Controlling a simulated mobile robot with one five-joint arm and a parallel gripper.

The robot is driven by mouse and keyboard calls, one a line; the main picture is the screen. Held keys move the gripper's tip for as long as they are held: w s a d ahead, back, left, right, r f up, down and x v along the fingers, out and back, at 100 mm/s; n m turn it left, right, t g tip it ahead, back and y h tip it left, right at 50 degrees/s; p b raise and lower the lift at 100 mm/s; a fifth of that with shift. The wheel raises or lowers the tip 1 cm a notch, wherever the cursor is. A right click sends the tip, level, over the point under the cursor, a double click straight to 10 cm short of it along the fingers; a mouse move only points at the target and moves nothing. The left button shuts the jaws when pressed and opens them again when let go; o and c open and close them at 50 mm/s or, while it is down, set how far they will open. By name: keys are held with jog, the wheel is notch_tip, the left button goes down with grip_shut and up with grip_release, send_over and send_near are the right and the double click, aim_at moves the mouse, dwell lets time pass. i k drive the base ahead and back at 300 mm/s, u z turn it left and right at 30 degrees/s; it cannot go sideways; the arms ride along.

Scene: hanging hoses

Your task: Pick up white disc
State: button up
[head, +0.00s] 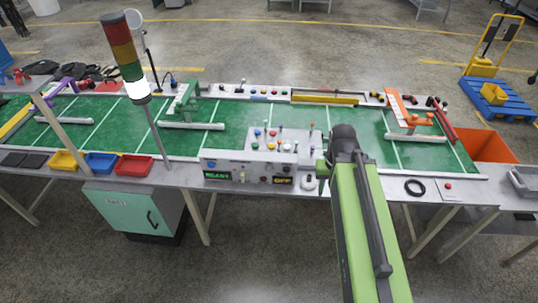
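A small white round thing (308,183), which looks like the white disc, lies on the grey front edge of the workbench, just right of the control box. Small dark marks show on it, too small to make out. My green arm reaches in from the bottom right, and its dark end joint stands just right of the white thing. My gripper (322,167) shows only as a small green and dark part close above and right of the white thing. Its fingers are too small and partly hidden, so I cannot tell if they touch it.
A control box (250,171) with lit displays stands left of the disc. A black ring (415,188) and a red button (448,186) lie to the right. A signal tower (127,60) rises at left. Yellow, blue and red (134,166) trays line the front left edge.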

aim_at(308, 182)
jog(key=u, duration=0.7)
jog(key=k, duration=1.2)
jog(key=u, duration=1.05)
jog(key=i, duration=2.1)
jog(key=z, duration=1.45)
jog(key=i, duration=1.2)
jog(key=z, duration=0.8)
jog(key=k, duration=0.9)
jog(key=z, duration=0.15)
jog(key=i, duration=0.8)
jog(key=u, duration=0.4)
jog(key=k, duration=0.15)
jog(key=z, duration=0.25)
